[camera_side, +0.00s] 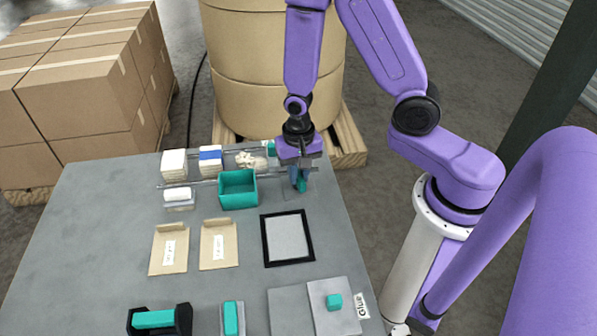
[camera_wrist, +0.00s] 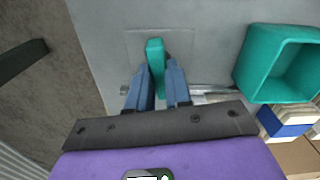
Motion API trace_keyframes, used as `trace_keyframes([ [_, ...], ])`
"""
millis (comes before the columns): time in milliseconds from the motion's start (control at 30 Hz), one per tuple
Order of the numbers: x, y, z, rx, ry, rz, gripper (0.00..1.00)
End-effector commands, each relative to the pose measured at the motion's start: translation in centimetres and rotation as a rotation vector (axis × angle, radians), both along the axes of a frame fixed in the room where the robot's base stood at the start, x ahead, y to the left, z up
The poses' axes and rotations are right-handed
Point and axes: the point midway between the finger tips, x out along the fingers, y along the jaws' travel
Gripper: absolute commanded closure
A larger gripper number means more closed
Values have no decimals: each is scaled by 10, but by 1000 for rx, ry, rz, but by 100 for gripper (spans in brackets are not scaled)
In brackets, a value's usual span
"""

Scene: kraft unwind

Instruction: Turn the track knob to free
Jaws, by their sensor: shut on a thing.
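A teal upright knob (camera_wrist: 155,52) stands on a thin plate at the table's edge in the wrist view, beside the metal rails. My gripper (camera_wrist: 159,72) has its two blue fingers closed on either side of this knob. In the side view my gripper (camera_side: 298,177) points down at the back right of the table, and the lower part of the knob (camera_side: 302,186) shows at its fingertips. The fingers hide part of the knob. I cannot make out any marking that tells its setting.
A teal open bin (camera_side: 238,189) stands left of my gripper, close by. Metal rails (camera_side: 207,182) run along the back with white stacks (camera_side: 174,165) near them. A black-framed panel (camera_side: 287,238) lies in front. Envelopes (camera_side: 219,245) and more teal-handled items lie nearer.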

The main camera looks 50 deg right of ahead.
Motion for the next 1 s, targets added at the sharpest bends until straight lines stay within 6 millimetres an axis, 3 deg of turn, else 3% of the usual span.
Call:
trace_keyframes([
  [300,-1,1,0,-1,2,-102,100],
  [800,-1,0,0,0,1,-117,100],
  [833,-1,0,0,0,1,-117,71],
  [867,-1,0,0,0,1,-117,61],
  [900,-1,0,0,0,1,-117,55],
  [1000,0,0,0,0,1,-117,55],
])
